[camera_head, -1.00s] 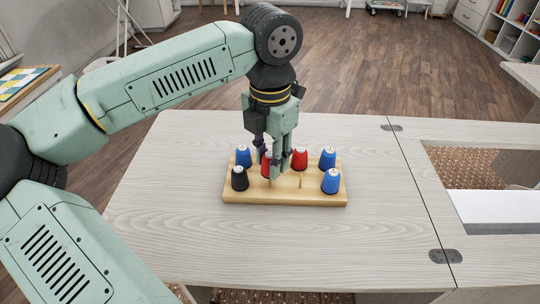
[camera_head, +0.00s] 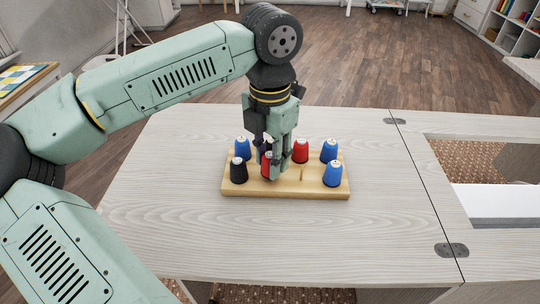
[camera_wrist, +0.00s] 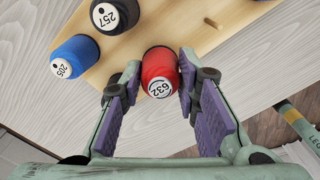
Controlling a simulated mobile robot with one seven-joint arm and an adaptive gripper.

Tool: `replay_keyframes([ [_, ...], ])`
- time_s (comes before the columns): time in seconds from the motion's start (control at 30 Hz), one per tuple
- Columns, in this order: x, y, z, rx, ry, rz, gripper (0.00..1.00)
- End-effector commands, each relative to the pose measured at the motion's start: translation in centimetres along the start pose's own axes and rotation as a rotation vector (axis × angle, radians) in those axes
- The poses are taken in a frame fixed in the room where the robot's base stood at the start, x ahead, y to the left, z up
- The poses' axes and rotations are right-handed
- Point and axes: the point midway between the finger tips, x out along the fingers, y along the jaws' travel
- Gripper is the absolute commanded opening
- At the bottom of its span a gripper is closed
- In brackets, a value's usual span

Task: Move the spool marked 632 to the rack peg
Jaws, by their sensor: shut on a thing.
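The red spool marked 632 (camera_wrist: 160,68) sits between my two finger pads in the wrist view, its number facing the camera. My gripper (camera_wrist: 162,85) is shut on it. In the head view the red spool (camera_head: 266,160) shows partly behind my fingers, over the front left of the wooden rack (camera_head: 255,190). Its base is hidden, so I cannot tell whether it is clear of the board. A bare rack peg (camera_head: 302,174) stands to its right; the peg (camera_wrist: 213,23) also shows in the wrist view.
A black spool (camera_head: 238,171) and a blue spool (camera_head: 242,148) stand left of my gripper. Another red spool (camera_head: 301,151) and two blue spools (camera_head: 328,150) (camera_head: 332,174) stand to the right. The table (camera_head: 170,200) around the rack is clear.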

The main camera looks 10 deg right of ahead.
Motion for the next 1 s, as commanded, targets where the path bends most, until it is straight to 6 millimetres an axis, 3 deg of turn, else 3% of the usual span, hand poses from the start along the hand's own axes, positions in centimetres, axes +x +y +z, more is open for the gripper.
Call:
replay_keyframes([
  [0.27,0.09,0.01,0.0,0.0,0.0,0.0,0.14],
  [0.3,0.09,0.0,0.0,0.0,0.0,0.0,0.32],
  [0.6,0.09,0.0,0.0,0.0,0.0,0.0,0.52],
  [1.0,-0.51,0.05,0.04,-0.001,-0.001,0.001,0.53],
])
